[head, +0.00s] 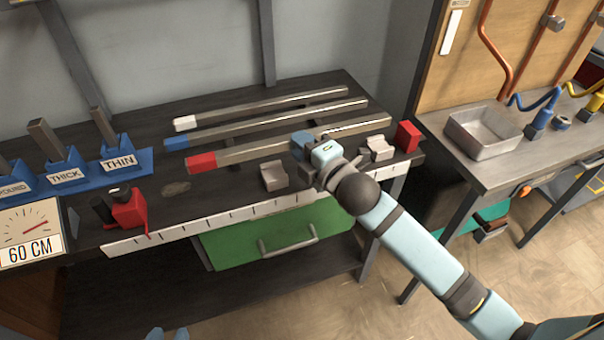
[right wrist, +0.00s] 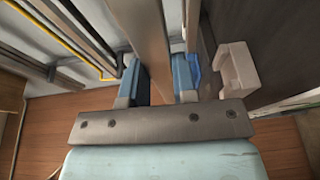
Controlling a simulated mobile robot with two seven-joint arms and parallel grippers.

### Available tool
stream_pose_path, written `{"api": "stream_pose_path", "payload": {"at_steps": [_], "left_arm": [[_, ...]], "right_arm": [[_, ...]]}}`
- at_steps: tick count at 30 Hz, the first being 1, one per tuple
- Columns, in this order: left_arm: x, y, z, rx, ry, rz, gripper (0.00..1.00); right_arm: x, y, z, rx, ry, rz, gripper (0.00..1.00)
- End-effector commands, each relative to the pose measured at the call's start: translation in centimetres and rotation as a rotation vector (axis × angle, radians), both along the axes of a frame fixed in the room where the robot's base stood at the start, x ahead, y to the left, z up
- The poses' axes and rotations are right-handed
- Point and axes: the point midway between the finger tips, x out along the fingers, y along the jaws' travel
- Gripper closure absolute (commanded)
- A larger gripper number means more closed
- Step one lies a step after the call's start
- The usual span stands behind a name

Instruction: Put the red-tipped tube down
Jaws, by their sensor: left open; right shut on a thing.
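The red-tipped tube (head: 245,153) is a long grey bar with a red left end, lying lengthwise above the dark bench. My right gripper (head: 308,147) is shut on it right of its middle. In the right wrist view the tube (right wrist: 150,45) runs between the two blue fingers of my right gripper (right wrist: 160,82). Two grey notched blocks, left (head: 274,177) and right (head: 380,148), stand near the bench's front edge, in front of the tube. I cannot tell whether the tube touches the bench. Blue tips of my left gripper (head: 168,333) show low at the bottom edge, open and apart from the tube.
Blue-tipped (head: 176,143) and white-tipped (head: 185,124) tubes lie behind. A red clamp-like tool (head: 127,210), a blue labelled holder (head: 120,168) and a 60 CM gauge (head: 30,230) are at left. A red block (head: 407,136) stands at the right end. A ruler strip (head: 205,222) edges the front.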

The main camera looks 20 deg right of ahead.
Motion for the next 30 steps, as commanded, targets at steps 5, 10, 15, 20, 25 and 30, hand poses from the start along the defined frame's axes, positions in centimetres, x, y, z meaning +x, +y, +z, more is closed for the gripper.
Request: {"api": "stream_pose_path", "payload": {"at_steps": [5, 10, 15, 20, 25, 30], "left_arm": [[0.0, -0.1, 0.0, -0.008, -0.008, -0.003, 0.57], [0.0, -0.1, 0.1, -0.011, -0.014, -0.003, 0.57], [0.0, -0.1, -0.7, -0.017, -0.012, -0.003, 0.57], [0.0, -0.1, -0.4, -0.020, -0.017, -0.004, 0.57], [0.0, -0.1, -0.1, -0.021, -0.021, -0.004, 0.57], [0.0, -0.1, -0.1, -0.021, -0.021, -0.004, 0.57]], "right_arm": [[0.0, 0.0, -2.1, 0.002, -0.003, 0.000, 1.00], [0.0, 0.0, -3.1, 0.002, -0.003, 0.000, 1.00], [0.0, 0.0, -5.8, 0.002, -0.002, 0.000, 1.00], [0.0, 0.0, -6.6, 0.003, -0.004, 0.001, 1.00], [0.0, 0.0, -6.5, 0.002, -0.005, 0.001, 1.00], [0.0, 0.0, -6.9, 0.000, -0.001, 0.000, 0.65]]}}
